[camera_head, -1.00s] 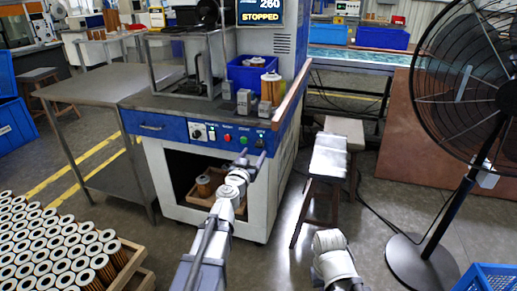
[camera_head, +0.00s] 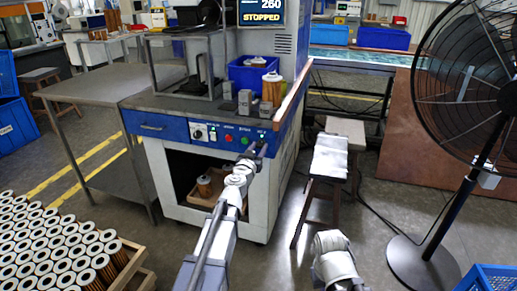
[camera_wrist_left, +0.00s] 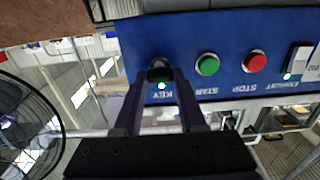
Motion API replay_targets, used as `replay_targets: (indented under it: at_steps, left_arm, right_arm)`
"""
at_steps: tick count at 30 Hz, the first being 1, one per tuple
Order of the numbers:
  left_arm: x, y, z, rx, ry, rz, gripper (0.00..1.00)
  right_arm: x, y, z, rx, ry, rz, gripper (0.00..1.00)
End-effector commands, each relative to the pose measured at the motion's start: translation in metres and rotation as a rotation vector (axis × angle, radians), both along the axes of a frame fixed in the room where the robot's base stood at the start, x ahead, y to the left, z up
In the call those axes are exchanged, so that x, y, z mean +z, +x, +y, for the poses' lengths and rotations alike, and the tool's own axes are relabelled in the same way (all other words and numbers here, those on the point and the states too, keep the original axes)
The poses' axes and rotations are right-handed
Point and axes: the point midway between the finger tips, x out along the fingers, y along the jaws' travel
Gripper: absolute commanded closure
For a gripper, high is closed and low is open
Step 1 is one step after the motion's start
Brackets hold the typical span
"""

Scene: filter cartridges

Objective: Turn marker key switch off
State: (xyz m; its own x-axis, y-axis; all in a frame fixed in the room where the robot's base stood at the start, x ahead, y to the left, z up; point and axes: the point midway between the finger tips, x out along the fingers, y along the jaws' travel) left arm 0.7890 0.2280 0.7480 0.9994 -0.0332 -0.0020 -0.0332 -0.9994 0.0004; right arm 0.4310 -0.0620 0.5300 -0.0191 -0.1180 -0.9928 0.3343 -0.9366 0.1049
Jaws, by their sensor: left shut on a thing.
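The marker's key switch (camera_wrist_left: 160,69) is a small dark round switch on the blue panel, above an upside-down KEY label in the left wrist view. A small lamp beside it glows green. My left gripper (camera_wrist_left: 161,76) is shut on the key switch, one fingertip at each side, hiding part of it; the key's exact angle cannot be told. In the head view my left gripper (camera_head: 258,150) is at the right end of the panel and covers the switch. My right gripper is not in view; only part of the right arm shows.
Beside the switch are a green START button (camera_wrist_left: 207,65), a red STOP button (camera_wrist_left: 254,61) and a white EXHAUST switch (camera_wrist_left: 299,58). The screen (camera_head: 262,12) reads STOPPED. A stool (camera_head: 328,165) and a large fan (camera_head: 470,85) stand to the right.

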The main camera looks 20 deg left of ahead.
Motion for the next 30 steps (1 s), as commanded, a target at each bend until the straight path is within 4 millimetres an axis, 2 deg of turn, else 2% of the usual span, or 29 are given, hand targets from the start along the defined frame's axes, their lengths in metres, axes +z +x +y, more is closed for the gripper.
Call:
replay_targets:
  at_steps: [1, 7, 20, 30]
  left_arm:
    - [0.0, -0.0001, -0.0002, 0.0, 0.0, 0.0, 0.78]
    - [0.0, -0.0001, -0.0002, -0.001, 0.0, 0.0, 1.0]
    - [0.0001, -0.0001, 0.0, -0.001, -0.045, 0.0, 1.0]
    - [0.0002, 0.0, 0.0012, 0.0, -0.294, 0.008, 1.0]
  right_arm:
    - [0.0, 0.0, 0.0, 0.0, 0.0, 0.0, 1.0]
    - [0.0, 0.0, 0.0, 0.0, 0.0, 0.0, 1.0]
    - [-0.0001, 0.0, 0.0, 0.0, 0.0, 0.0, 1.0]
    - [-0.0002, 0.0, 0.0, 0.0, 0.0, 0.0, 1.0]
